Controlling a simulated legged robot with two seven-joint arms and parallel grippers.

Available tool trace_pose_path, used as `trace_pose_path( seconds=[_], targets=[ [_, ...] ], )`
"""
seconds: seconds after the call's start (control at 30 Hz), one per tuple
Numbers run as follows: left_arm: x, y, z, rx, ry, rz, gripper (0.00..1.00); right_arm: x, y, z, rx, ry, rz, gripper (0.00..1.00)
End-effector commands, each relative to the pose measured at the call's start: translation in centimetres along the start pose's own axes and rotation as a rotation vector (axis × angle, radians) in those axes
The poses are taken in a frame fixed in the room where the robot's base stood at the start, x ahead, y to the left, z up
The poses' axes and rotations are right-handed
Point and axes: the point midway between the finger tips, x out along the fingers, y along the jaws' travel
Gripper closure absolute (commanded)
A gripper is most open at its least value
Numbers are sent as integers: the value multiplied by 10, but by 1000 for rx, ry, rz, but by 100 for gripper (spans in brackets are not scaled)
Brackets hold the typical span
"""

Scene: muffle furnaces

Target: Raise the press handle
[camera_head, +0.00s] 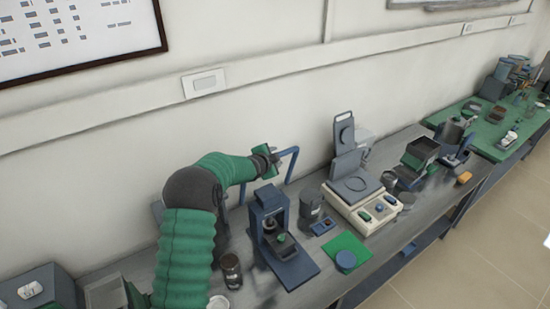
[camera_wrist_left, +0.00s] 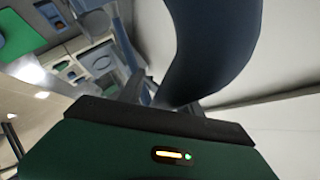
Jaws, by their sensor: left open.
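The press (camera_head: 290,268) is a dark blue frame on a flat base plate, standing on the grey bench, with a small green-topped part inside it. Its handle (camera_head: 296,160) is a blue bent bar rising behind the frame, with its upper end turned left. My left gripper (camera_head: 268,163) is open at the left end of this bar, high above the press. Whether its fingers touch or surround the bar cannot be told. In the left wrist view a large dark curved shape fills the upper middle, close to the camera, and a blue bar shows left of it. My right gripper is not in view.
A dark jar (camera_head: 231,271) stands left of the press. To the right are a grey canister (camera_head: 311,203), a green mat (camera_head: 347,247), and a white balance-like device (camera_head: 365,206). The wall (camera_head: 250,115) is close behind the handle. A green-topped bench (camera_head: 490,130) is far right.

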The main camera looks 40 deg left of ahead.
Motion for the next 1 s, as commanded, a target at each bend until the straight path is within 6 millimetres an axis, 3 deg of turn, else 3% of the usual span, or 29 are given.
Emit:
trace_pose_path(
  seconds=[0.17,0.27,0.47,0.7,0.83,1.0],
  targets=[
    [-6,0,1,0,-1,-2,59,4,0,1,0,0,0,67],
    [-22,1,2,0,-1,-3,59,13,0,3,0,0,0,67],
    [-81,1,3,1,-2,-4,59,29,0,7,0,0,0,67],
    [-144,-1,0,3,-2,-2,59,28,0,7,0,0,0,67],
    [-161,-1,0,0,-2,0,59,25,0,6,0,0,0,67],
    [-165,1,0,1,-1,3,59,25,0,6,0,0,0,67]
  ],
)
